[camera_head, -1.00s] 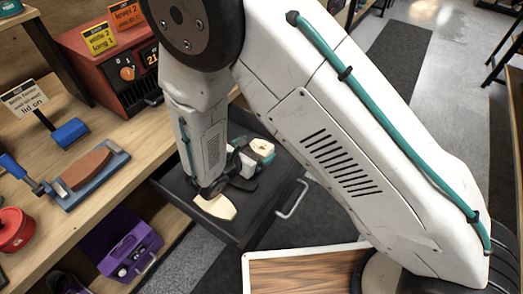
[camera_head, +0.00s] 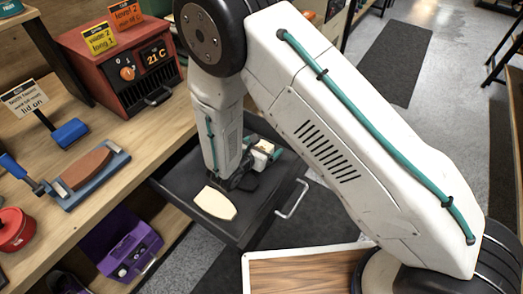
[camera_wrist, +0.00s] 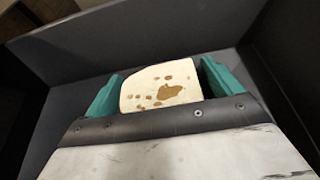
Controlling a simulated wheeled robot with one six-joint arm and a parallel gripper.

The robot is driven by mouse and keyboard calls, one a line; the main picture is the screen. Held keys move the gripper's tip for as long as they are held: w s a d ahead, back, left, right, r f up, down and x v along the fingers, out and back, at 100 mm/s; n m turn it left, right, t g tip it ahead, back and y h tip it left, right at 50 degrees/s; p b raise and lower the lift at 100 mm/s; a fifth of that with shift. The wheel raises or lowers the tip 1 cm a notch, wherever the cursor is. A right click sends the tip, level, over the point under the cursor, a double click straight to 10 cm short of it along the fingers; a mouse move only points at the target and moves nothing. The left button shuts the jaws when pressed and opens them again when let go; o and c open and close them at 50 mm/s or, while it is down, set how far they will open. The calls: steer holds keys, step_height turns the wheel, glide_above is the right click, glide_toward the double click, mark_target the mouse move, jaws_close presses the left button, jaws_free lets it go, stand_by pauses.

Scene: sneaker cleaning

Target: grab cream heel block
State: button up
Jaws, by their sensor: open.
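The cream heel block (camera_wrist: 160,86) has brown spots on its face and sits in the dark drawer. In the wrist view it stands between the two teal fingers of my open gripper (camera_wrist: 160,90). A gap shows at its right side; its left side is close to the finger. In the head view, the block (camera_head: 263,147) shows partly past my gripper (camera_head: 265,153), and my arm hides the rest. A second cream piece, flat and rounded at one end (camera_head: 215,203), lies in the drawer's near part, apart from my gripper.
The open drawer (camera_head: 235,228) has raised walls and a metal handle (camera_head: 292,199). A wooden bench (camera_head: 110,175) to the left holds a red heater box (camera_head: 125,60), a sanding block (camera_head: 86,168) and a blue-headed tool (camera_head: 70,132). A purple case (camera_head: 128,250) sits below.

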steer(key=c, duration=1.1)
